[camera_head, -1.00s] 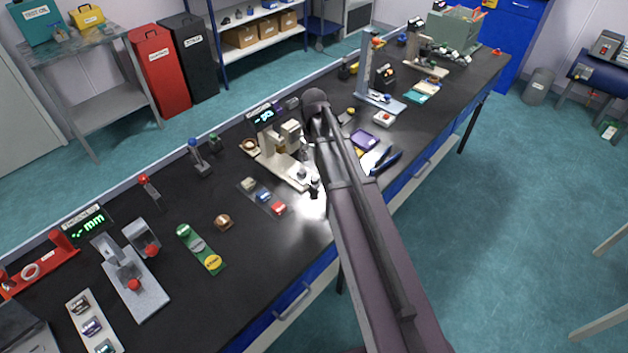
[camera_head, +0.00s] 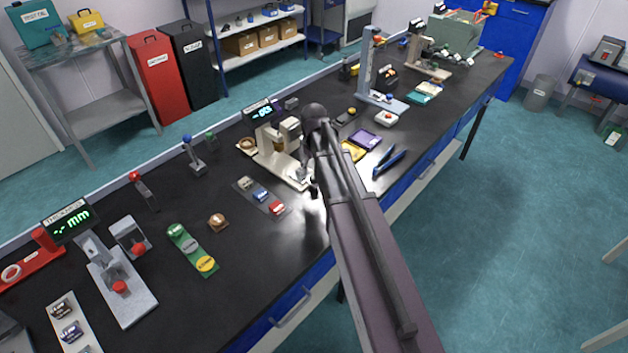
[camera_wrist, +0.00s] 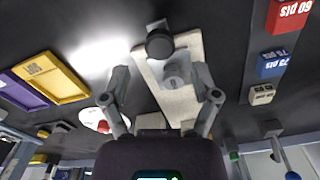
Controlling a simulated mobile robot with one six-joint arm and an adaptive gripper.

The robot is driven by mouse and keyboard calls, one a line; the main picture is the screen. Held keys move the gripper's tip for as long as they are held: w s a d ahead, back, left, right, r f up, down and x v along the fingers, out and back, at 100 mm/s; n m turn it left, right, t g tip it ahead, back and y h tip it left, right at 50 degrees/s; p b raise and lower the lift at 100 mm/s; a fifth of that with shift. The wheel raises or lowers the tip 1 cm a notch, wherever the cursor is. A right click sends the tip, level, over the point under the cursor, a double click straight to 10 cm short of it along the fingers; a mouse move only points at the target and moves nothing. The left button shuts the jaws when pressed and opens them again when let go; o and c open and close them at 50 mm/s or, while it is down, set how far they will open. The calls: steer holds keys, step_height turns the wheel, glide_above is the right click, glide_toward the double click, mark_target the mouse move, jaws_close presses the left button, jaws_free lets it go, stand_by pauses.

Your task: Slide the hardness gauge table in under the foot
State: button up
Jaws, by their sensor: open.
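The hardness gauge (camera_head: 278,140) is a cream stand with a small dark display, near the middle of the bench and partly hidden by my arm. Its cream base (camera_head: 295,181) reaches toward the bench front. A black round knob (camera_wrist: 159,43) shows at the base's end. My gripper (camera_wrist: 160,72) is open and empty, its fingers on either side of the base near the grey piece. I cannot tell whether they touch it. The foot is not clearly visible.
Labelled blocks (camera_head: 262,195) lie on a strip left of the gauge; they show in the wrist view, including a red block (camera_wrist: 289,17). Purple (camera_head: 366,139) and yellow (camera_head: 352,151) trays and dark blue pliers (camera_head: 388,161) lie to the right. Bare bench is in front.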

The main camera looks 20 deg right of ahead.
mark_target(314, 176)
steer(key=shift+f+b, duration=1.65)
steer(key=shift+f, duration=0.3)
